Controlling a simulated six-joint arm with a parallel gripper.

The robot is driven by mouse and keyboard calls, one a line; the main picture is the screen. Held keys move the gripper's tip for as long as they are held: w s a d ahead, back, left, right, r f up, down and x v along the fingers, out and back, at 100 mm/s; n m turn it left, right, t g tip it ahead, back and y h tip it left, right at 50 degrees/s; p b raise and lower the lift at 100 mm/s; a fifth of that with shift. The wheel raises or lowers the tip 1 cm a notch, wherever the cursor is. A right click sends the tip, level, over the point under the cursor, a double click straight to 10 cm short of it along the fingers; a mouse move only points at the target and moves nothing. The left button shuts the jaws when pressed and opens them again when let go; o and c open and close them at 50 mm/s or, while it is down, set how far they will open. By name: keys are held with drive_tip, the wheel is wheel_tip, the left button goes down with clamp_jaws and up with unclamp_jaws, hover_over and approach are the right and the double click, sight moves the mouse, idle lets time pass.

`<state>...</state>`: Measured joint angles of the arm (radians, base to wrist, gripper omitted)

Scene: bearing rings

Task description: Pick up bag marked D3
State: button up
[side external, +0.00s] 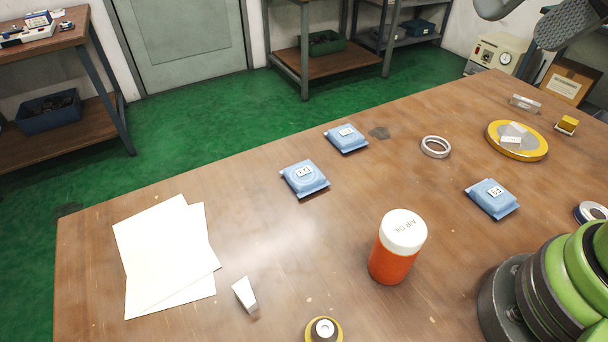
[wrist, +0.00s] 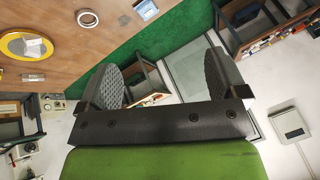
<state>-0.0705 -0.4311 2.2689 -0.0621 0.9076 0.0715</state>
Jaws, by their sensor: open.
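Three blue bags with white labels lie flat on the wooden table. One bag (side external: 305,179) is near the middle, a second bag (side external: 346,138) is behind it near the far edge, and a third bag (side external: 491,198) is to the right. The label markings are too small to read surely, so I cannot tell which is D3. Part of one blue bag (wrist: 146,9) shows at the top of the wrist view. My gripper (wrist: 163,80) is open and empty, raised above the table. Its fingers show at the top right of the side view (side external: 525,20).
An orange bottle with a white cap (side external: 393,250) stands between the middle and right bags, nearer the front. A silver ring (side external: 435,147) and a yellow disc (side external: 531,152) lie at the back right. White sheets (side external: 150,255) lie at left. My green arm fills the lower right.

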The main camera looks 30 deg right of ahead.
drive_tip(key=w+a+f+g, duration=0.2)
drive_tip(key=w+a+f, duration=0.1)
drive_tip(key=w, duration=0.6)
drive_tip(key=n+g+h, duration=0.2)
hover_over(304, 173)
drive_tip(key=f, duration=2.3)
drive_tip(key=shift+s+d+f, duration=0.15)
drive_tip(key=shift+s+f, duration=0.1)
drive_tip(key=shift+f, duration=0.05)
drive_tip(key=f, duration=0.5)
drive_tip(key=shift+w+f, duration=0.3)
drive_tip(key=shift+f, duration=0.05)
drive_tip(key=shift+c, duration=0.2)
drive_tip(key=c, duration=1)
